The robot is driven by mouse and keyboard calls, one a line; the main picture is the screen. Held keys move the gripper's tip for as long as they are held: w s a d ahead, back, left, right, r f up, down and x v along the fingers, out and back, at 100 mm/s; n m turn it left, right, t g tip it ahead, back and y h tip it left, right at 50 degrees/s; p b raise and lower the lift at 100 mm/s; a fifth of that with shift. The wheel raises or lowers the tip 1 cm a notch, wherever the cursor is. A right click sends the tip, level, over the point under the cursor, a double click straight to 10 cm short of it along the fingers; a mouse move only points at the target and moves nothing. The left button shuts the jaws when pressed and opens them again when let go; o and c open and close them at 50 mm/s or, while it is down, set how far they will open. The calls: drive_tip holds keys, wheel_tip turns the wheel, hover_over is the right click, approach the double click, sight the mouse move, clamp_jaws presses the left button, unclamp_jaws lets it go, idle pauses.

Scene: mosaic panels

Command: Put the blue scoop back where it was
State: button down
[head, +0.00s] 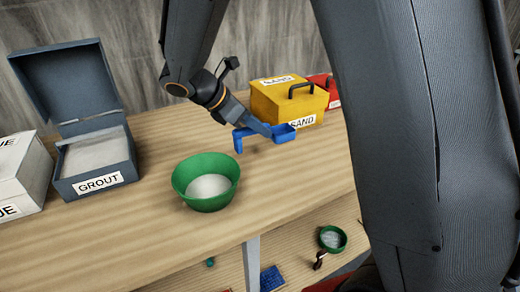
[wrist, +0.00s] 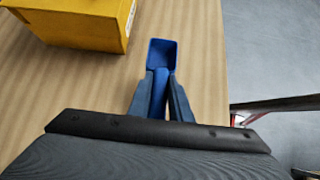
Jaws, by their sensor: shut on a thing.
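The blue scoop (head: 284,132) is in my gripper (head: 262,128), held above the wooden table, in front of the yellow sand box. In the wrist view the scoop (wrist: 162,55) points away from my gripper (wrist: 161,90), whose two fingers are shut on its handle. The scoop's bowl looks empty in the wrist view. The part of the handle between the fingers is partly hidden.
A green bowl (head: 205,196) with pale powder stands on the table (head: 120,232). An open grout box (head: 95,185) and white boxes (head: 20,175) are at left. The lidded yellow sand box (head: 290,101) and a red box (head: 329,88) stand at back right. A lower shelf holds another green bowl (head: 343,238).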

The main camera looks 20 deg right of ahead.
drive_tip(key=shift+f+p, duration=0.55)
drive_tip(key=shift+f, duration=3.05)
drive_tip(key=c, duration=1.6)
unclamp_jaws()
drive_tip(key=shift+f, duration=0.1)
